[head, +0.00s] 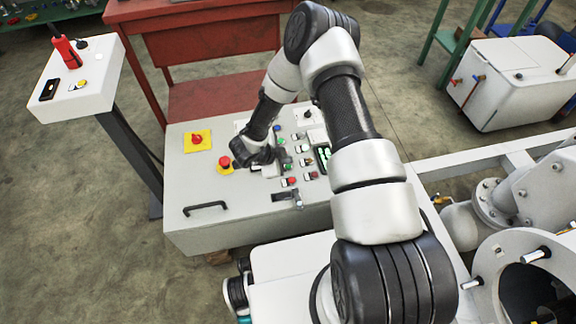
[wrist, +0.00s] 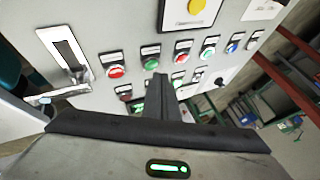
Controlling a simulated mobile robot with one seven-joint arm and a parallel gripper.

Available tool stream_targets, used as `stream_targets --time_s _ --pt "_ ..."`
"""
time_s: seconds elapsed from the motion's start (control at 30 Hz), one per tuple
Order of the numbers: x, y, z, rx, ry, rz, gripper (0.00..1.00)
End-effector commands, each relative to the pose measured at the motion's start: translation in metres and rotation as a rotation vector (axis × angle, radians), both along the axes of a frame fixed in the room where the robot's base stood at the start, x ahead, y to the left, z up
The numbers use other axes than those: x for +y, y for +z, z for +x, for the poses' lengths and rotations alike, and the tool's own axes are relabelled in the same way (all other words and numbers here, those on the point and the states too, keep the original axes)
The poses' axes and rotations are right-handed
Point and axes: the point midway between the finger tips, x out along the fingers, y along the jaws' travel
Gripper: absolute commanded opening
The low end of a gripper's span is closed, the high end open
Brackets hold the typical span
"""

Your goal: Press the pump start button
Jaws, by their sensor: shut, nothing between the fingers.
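The control panel (head: 225,185) of a light grey cabinet carries rows of small red, green and blue buttons. In the wrist view a green button (wrist: 150,66) lies just above my fingertips, between a red button (wrist: 115,72) on the left and another red button (wrist: 182,57) on the right. The labels are too small to read, so I cannot tell which button is the pump start. My gripper (wrist: 160,84) is shut and empty, its tips close to the panel; I cannot tell whether they touch it. Part of the lower button row is hidden behind the fingers.
Red emergency-stop knobs on yellow plates (head: 197,140) and a black handle (head: 206,208) stand out on the cabinet's left side. A latch handle (wrist: 60,95) juts out at the left in the wrist view. A pedestal box (head: 97,85) stands left, pipework (head: 490,205) right.

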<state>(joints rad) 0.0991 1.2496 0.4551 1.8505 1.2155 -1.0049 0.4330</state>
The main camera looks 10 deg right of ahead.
Motion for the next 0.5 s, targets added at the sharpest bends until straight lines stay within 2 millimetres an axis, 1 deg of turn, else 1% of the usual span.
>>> stream_targets --time_s 0.17,0.5 --pt "0.0008 -0.0070 -0.0003 0.000 0.001 0.001 0.00" --pt "0.0003 -0.0072 -0.0001 0.000 0.000 0.000 0.00"
